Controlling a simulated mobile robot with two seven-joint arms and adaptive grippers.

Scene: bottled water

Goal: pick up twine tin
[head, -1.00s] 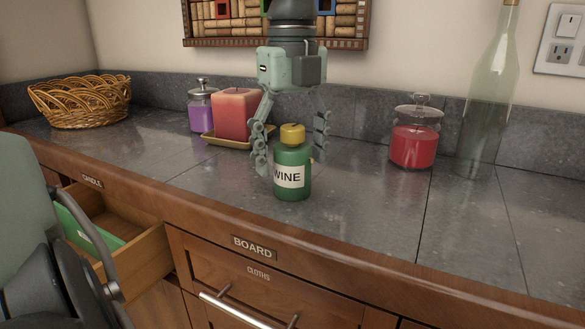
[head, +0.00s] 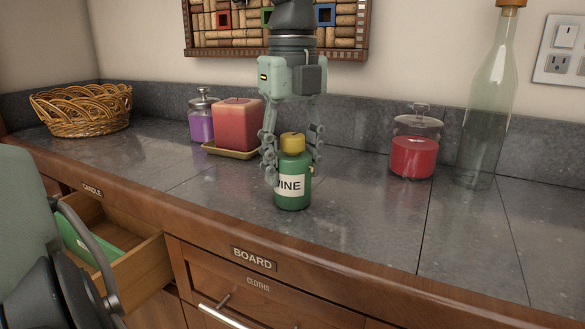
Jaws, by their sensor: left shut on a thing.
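The twine tin (head: 293,190) is a green cylinder with a gold lid and a white label, on which "INE" can be read. It stands upright on the grey stone counter, near its front edge. My left gripper (head: 292,158) reaches down from above and is shut on the tin, with one finger on each side of it. The left finger covers the start of the label. My right gripper is not in view.
Behind left are a red candle (head: 237,126) on a gold tray and a purple jar (head: 201,120); a wicker basket (head: 82,108) is farther left. Right are a red jar (head: 413,152) and a glass bottle (head: 486,110). A drawer (head: 140,262) stands open at lower left.

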